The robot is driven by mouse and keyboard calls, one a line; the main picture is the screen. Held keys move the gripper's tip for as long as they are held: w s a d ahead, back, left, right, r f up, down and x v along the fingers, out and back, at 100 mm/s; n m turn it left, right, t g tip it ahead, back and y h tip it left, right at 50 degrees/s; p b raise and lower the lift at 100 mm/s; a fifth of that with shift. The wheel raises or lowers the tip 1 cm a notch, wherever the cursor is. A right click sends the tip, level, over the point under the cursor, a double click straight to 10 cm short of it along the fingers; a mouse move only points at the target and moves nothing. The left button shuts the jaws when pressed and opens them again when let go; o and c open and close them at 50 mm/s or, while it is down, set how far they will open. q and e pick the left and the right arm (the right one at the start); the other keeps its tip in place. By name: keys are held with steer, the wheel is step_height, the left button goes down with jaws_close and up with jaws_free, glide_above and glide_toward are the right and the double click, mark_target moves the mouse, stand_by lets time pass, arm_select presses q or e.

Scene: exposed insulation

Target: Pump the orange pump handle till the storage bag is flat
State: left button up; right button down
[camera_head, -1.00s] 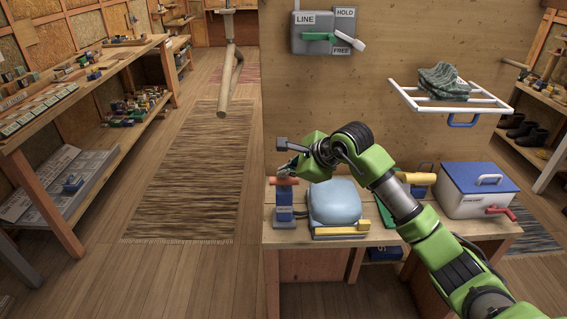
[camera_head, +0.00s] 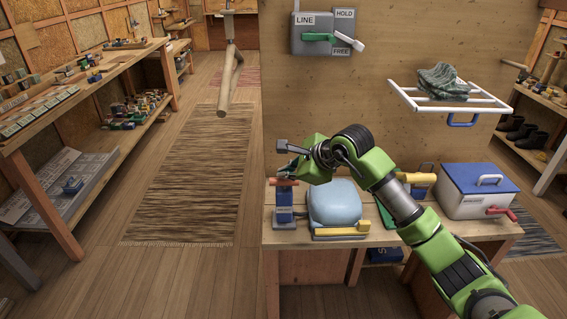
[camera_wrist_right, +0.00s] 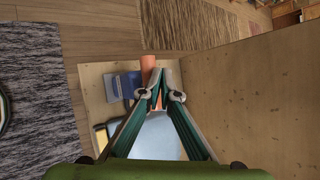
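The blue pump (camera_head: 284,207) stands at the left end of the wooden bench, with its orange handle (camera_head: 285,182) on top. The storage bag (camera_head: 336,203) lies to its right, pale blue and still puffed up. My right gripper (camera_head: 284,170) is just above the handle. In the right wrist view the fingertips (camera_wrist_right: 158,78) come nearly together over the orange handle (camera_wrist_right: 147,65), and some orange shows between the fingers. I cannot tell whether they touch it. The pump body (camera_wrist_right: 122,88) shows left of the fingers. My left gripper is out of view.
A yellow bar (camera_head: 343,230) lies at the bag's front edge. A white and blue cooler box (camera_head: 477,190) stands at the bench's right end. A wooden panel (camera_head: 330,90) rises behind, carrying a lever box (camera_head: 325,33) and a white rack (camera_head: 450,98).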

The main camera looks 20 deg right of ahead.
steer(key=shift+s+f, duration=0.25)
steer(key=shift+f, duration=0.55)
steer(key=shift+w+d+r+g+p, duration=0.15)
steer(key=shift+w+r+p, duration=0.1)
steer(key=shift+r+p, duration=0.45)
steer(key=shift+w+d+r+g+p, duration=0.15)
steer(key=shift+r+p, duration=0.25)
steer(key=shift+r, duration=0.6)
steer(key=shift+w+a+r+p, duration=0.15)
steer(key=shift+r+p, duration=0.3)
steer(key=shift+r, duration=0.7)
step_height(320, 180, up, 6)
steer(key=p, duration=0.3)
